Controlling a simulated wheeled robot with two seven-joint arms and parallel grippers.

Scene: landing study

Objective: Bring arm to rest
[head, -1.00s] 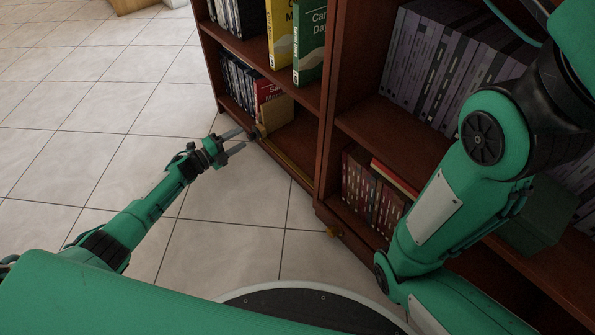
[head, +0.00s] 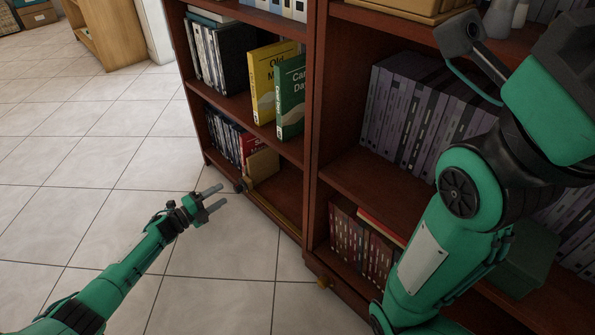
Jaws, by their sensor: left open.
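My left gripper (head: 212,199) is open and empty. It is low over the tiled floor, in front of the left bookcase and apart from it. Its fingers point right toward the bottom shelf. My left arm (head: 133,263) reaches up from the lower left corner. My right arm (head: 446,210) is folded in front of the right bookcase. My right gripper does not show clearly in the head view.
The left bookcase holds a yellow book (head: 268,82), a green book (head: 290,98) and, on its bottom shelf, a wooden block (head: 262,165). The right bookcase has purple volumes (head: 400,118) and dark red books (head: 362,245). The tiled floor (head: 90,150) at left is clear.

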